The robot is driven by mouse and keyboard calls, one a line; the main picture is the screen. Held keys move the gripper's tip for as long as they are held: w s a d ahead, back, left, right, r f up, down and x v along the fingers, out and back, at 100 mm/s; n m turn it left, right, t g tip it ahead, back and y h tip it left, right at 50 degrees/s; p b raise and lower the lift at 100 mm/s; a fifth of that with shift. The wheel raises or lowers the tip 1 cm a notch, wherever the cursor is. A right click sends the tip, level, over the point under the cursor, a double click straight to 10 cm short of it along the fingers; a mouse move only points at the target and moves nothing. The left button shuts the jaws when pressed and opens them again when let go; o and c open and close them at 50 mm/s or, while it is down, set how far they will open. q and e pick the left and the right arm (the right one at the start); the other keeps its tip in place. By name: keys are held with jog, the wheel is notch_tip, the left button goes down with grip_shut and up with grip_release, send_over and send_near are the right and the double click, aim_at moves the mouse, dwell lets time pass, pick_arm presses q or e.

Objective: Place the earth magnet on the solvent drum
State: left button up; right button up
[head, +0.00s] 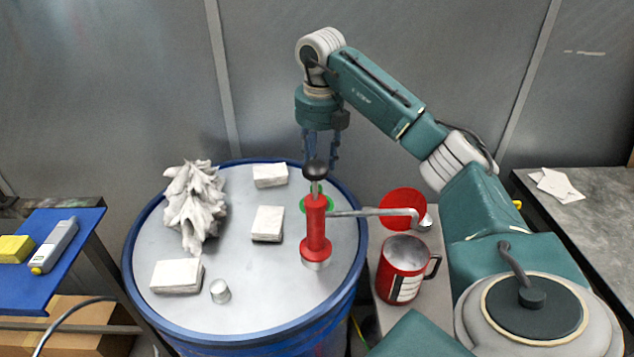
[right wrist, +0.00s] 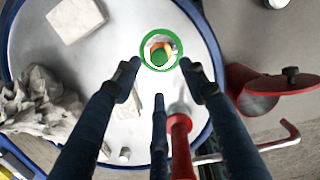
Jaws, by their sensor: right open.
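The solvent drum (head: 340,262) is a blue drum with a bare metal top, also in the right wrist view (right wrist: 215,45). A small green-topped piece with orange below, apparently the earth magnet (right wrist: 160,56), stands inside a green ring (right wrist: 146,62) on the drum top. In the head view the ring (head: 303,205) shows partly behind a red hand pump (head: 314,230), and the piece is mostly hidden. My right gripper (head: 320,160) is above the ring, fingers pointing down. In the right wrist view its fingers (right wrist: 160,82) are spread with nothing between them. My left gripper is out of view.
The pump's metal spout (head: 370,212) reaches right past the drum rim. Pale blocks (head: 268,222), a crumpled white mass (head: 195,205) and a small metal cylinder (head: 220,291) occupy the drum's left and middle. A red mug (head: 402,268) and red disc (head: 402,205) are to the right.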

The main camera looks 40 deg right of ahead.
jog(key=r, duration=0.4)
jog(key=shift+s+a+r, duration=0.1)
jog(key=shift+s+a, duration=0.05)
jog(key=shift+s, duration=0.05)
dwell(0.4)
